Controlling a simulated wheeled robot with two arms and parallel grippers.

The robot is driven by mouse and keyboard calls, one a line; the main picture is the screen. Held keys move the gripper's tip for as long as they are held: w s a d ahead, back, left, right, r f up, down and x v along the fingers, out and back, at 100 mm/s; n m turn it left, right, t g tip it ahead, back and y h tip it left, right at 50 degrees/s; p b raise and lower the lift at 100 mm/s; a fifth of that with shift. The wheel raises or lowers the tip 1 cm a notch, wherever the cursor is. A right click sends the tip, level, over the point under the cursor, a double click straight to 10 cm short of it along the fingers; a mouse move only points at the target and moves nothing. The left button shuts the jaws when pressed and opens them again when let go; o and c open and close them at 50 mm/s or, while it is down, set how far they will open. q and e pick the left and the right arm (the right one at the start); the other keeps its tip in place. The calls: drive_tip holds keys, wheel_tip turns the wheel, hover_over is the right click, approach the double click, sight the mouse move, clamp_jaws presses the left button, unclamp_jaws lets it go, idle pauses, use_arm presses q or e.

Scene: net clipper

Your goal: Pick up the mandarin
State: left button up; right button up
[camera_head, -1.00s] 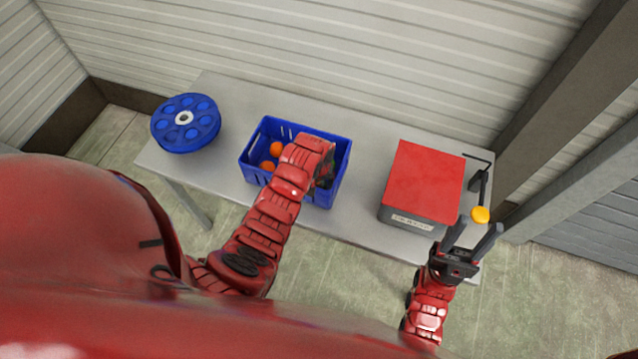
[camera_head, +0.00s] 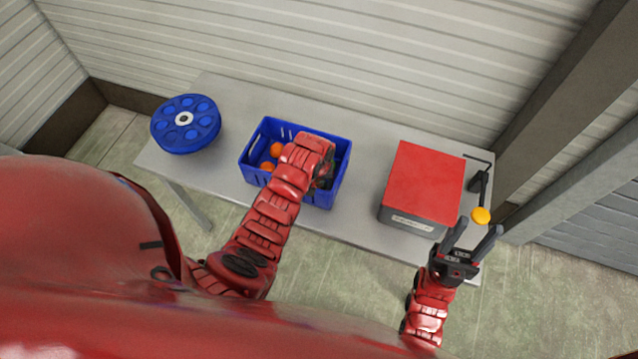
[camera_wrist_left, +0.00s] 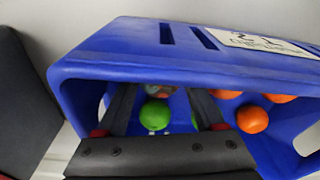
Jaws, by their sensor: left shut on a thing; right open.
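My left gripper (camera_wrist_left: 160,95) reaches down into the blue crate (camera_head: 262,135); in the head view my own arm hides its fingers. In the left wrist view a dull grey and reddish round thing (camera_wrist_left: 161,88) sits between its fingertips, and the gripper is shut on it. I cannot tell whether it is a mandarin. A green ball (camera_wrist_left: 155,115) shows between the fingers, lower in the picture. Orange fruits (camera_wrist_left: 252,119) lie in the crate to the right of the fingers; orange ones also show in the head view (camera_head: 276,149). My right gripper (camera_head: 472,230) is open, its tips near a yellow disc (camera_head: 481,215).
A grey table (camera_head: 222,95) carries the crate, a blue round holder (camera_head: 185,125) at left and a red-topped box (camera_head: 424,184) at right. A black bracket (camera_head: 478,181) stands beside the box. Table surface between crate and box is clear.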

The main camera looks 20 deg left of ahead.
sight(319, 182)
use_arm(q)
wheel_tip(319, 182, up, 8)
drive_tip(key=shift+w+f+b, duration=0.1)
drive_tip(key=shift+b, duration=1)
wheel_tip(319, 182, up, 10)
drive_tip(key=p, duration=0.7)
drive_tip(key=shift+m, duration=0.9)
drive_tip(key=s+f+b, duration=0.5)
drive_tip(key=b, duration=0.7)
drive_tip(key=shift+s+a, duration=0.1)
drive_tip(key=shift+s, duration=0.15)
drive_tip(key=shift+r, duration=0.1)
